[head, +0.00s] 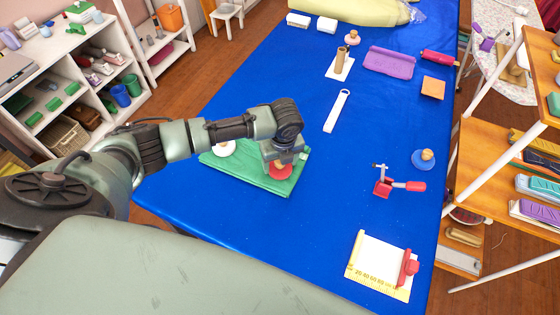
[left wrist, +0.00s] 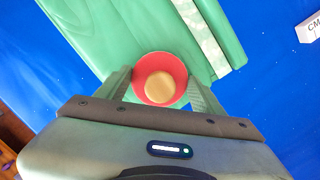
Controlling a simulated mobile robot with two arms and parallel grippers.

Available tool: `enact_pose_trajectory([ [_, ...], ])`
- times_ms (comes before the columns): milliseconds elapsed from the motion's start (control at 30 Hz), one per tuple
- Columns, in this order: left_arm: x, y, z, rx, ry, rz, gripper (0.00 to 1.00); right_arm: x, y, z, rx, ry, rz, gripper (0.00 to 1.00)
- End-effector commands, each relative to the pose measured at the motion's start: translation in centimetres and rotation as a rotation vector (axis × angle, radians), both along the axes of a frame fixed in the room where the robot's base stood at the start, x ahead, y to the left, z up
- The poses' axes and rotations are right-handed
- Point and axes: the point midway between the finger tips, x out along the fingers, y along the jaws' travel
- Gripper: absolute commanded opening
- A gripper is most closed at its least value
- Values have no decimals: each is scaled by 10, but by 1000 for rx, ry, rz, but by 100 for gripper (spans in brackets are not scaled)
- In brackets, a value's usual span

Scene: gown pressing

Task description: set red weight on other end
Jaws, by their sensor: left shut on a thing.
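The red weight (head: 280,171) is a round red disc with a pale wooden knob, also seen from above in the left wrist view (left wrist: 141,91). My left gripper (head: 283,161) is shut on it from above, at the right part of the folded green gown (head: 252,176). I cannot tell whether the weight touches the cloth. The gown also shows in the left wrist view (left wrist: 108,35), with a pale patterned strip. A white weight (head: 223,149) sits at the gown's left end, partly behind my arm. My right gripper is not in view.
The blue table (head: 340,215) is clear around the gown. To the right are a blue weight (head: 423,160), a red clamp (head: 384,187) and a clipboard-like board (head: 380,265). A white strap (head: 337,111) lies behind. Shelves (head: 500,185) stand at the right edge.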

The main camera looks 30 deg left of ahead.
Motion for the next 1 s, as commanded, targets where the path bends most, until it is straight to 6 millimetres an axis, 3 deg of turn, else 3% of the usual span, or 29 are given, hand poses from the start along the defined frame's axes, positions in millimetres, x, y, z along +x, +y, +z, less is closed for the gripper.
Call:
enact_pose_trajectory([
  [33,1,0,0,-1,-2,0,73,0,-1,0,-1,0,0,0],
  [100,1,0,1,-1,-2,0,93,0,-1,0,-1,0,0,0],
  [467,0,0,1,0,0,-1,93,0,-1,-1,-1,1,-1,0],
  [1000,-7,-9,74,-2,-4,-1,93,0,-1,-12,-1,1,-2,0],
])
